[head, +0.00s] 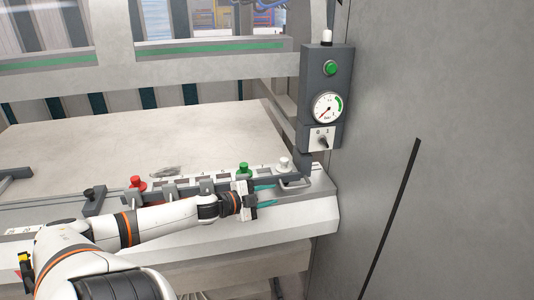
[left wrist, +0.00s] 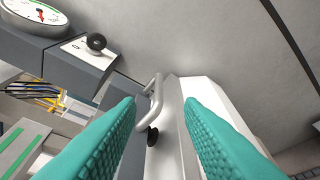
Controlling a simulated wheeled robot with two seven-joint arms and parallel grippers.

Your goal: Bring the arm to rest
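My left arm reaches in from the left in the head view, and its gripper (head: 266,196) is at the right end of the machine's front ledge. In the left wrist view, the two teal fingers of the left gripper (left wrist: 160,125) stand apart with nothing between their tips. A light grey bar handle (left wrist: 153,100) is beyond them; it also shows in the head view (head: 294,183), just right of the fingertips. I cannot tell whether they touch it. My right gripper is in neither view.
A dark control box (head: 318,68) with a green button (head: 330,68), gauge (head: 327,107) and knob (head: 323,142) stands above the ledge. Red (head: 137,183), green (head: 243,169) and white (head: 284,163) knobs line the ledge. A grey wall (head: 440,100) closes off the right.

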